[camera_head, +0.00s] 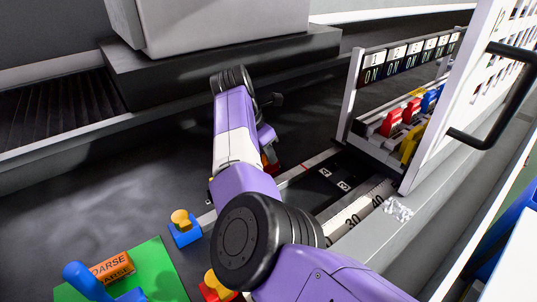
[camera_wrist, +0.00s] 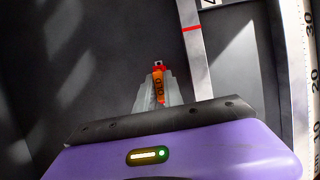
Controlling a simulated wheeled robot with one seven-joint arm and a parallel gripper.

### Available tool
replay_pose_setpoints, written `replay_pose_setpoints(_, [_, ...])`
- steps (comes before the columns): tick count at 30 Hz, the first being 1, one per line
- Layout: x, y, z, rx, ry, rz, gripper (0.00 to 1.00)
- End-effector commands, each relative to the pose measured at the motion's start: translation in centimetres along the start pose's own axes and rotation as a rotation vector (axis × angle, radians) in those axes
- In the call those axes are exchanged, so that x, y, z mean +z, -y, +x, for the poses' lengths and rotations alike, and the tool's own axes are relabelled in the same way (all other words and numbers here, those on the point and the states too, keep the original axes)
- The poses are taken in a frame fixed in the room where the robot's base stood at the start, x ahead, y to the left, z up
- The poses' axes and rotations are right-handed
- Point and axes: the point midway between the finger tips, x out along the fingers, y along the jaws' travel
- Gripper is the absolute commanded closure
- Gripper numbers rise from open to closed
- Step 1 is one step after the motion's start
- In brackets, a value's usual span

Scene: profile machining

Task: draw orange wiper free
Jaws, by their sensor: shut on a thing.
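The orange wiper (camera_wrist: 158,88) is in the wrist view, with dark lettering that seems to read "OLD". A red piece (camera_wrist: 158,67) sits at its far end; I cannot tell whether it is a holder or part of the wiper. My gripper (camera_wrist: 158,98) is shut on the orange wiper, with its pale fingers on either side. In the head view my arm hides most of the spot; only a small red and orange bit (camera_head: 271,166) shows beside the wrist.
A scale rail (camera_head: 360,212) runs along the right. A rack (camera_head: 348,95) holds red, yellow and blue parts. At front left are a green mat (camera_head: 160,265), an orange "COARSE" block (camera_head: 112,267) and a blue block with a yellow knob (camera_head: 184,230). Dark bed lies open at left.

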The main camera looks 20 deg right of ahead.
Motion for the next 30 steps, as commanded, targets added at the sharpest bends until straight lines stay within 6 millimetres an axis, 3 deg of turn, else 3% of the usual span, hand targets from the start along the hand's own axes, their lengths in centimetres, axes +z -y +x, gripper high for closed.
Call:
replay_pose_setpoints(11, [0.0,0.0,-0.1,0.0,0.0,0.0,1.0])
replay_pose_setpoints(30, [0.9,0.0,-2.2,0.0,0.0,0.001,1.0])
